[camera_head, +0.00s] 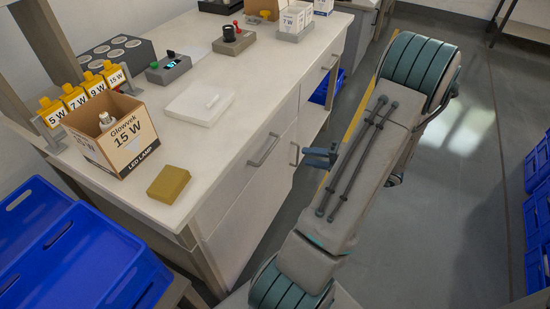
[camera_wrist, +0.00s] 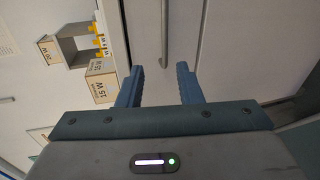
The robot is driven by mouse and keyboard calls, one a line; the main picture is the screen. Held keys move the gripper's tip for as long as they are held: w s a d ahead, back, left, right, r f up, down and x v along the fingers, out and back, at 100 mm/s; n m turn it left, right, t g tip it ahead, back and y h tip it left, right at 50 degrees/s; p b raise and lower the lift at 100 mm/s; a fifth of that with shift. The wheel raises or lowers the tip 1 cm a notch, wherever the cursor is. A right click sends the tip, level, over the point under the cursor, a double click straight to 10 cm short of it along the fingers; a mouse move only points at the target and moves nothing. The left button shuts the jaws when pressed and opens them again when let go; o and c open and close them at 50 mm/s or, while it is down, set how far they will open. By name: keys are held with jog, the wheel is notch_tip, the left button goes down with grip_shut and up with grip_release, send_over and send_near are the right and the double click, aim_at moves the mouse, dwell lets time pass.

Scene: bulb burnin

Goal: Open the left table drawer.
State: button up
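The left table drawer (camera_head: 240,185) is a pale front under the worktop and looks closed, its face flush with the table side. Its grey bar handle (camera_head: 264,150) is on that front. My gripper (camera_head: 308,157) is to the right of the handle in the head view, apart from the table. In the wrist view my gripper (camera_wrist: 160,70) has its two blue fingers spread with nothing between them. A grey bar handle (camera_wrist: 164,35) shows beyond and between the fingertips; it appears to be the drawer handle. No contact is visible.
The worktop holds a lamp box (camera_head: 130,145), a mustard block (camera_head: 168,183), a white tray (camera_head: 199,103) and control boxes. Another handle (camera_head: 294,155) is below the drawer. Blue bins (camera_head: 75,255) stand at the left. Floor (camera_head: 440,210) is open to the right.

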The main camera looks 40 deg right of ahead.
jog(key=w+a+f+b, duration=0.1)
jog(key=w+a+f, duration=0.1)
jog(key=w, duration=0.4)
jog(key=w+a+f+m+b, duration=0.1)
jog(key=w+a, duration=0.1)
jog(key=w, duration=0.3)
jog(key=shift+w+f+h, duration=0.3)
jog(key=shift+w+f, duration=0.1)
grip_shut()
